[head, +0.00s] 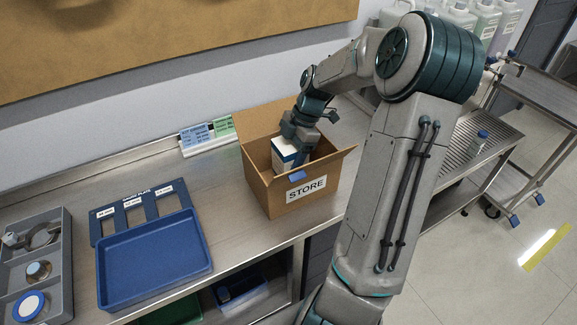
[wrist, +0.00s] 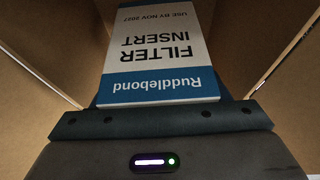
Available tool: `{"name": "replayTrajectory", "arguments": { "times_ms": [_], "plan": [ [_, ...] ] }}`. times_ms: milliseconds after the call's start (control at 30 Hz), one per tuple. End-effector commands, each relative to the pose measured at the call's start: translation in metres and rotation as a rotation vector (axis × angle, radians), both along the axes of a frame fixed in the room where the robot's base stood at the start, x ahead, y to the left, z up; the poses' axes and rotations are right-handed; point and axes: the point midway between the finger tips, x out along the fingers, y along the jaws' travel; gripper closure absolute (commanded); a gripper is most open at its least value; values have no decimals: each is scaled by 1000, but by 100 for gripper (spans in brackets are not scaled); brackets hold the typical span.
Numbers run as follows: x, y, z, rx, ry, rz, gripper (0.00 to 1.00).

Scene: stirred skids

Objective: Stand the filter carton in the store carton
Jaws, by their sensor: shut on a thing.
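The store carton (head: 272,193) is an open brown box with flaps raised and a STORE label, standing on the steel bench. The filter carton (head: 285,152) is white and blue and is inside the store carton's opening, below my gripper (head: 298,140). In the wrist view the filter carton (wrist: 158,55) shows its FILTER INSERT label upside down, with brown carton walls around it. My gripper (wrist: 160,118) is shut on the filter carton. The filter carton's lower end is hidden in the head view, so I cannot tell whether it touches the bottom.
A blue tray (head: 152,262) and a blue slotted plate (head: 108,228) lie left of the store carton. A grey divided tray (head: 62,262) is at the far left. A sign holder (head: 207,139) stands behind.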

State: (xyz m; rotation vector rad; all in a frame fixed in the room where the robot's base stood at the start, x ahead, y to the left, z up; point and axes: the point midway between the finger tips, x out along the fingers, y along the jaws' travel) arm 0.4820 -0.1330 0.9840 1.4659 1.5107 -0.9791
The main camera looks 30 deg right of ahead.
Motion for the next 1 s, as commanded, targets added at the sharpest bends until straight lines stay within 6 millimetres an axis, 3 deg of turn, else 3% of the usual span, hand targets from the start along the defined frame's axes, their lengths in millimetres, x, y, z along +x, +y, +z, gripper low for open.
{"name": "replayTrajectory", "arguments": {
  "times_ms": [300, 667, 700, 733, 767, 1000],
  "plan": [
    [0, 0, -36, 1, 1, -1, 62],
    [0, 0, -42, 0, 0, 0, 62],
    [0, 0, -42, 0, 0, 0, 24],
    [0, 0, -41, 0, 0, 0, 15],
    [0, 0, -41, 0, 0, 0, 10],
    [0, 0, -41, 0, 0, 0, 10]
  ]
}}
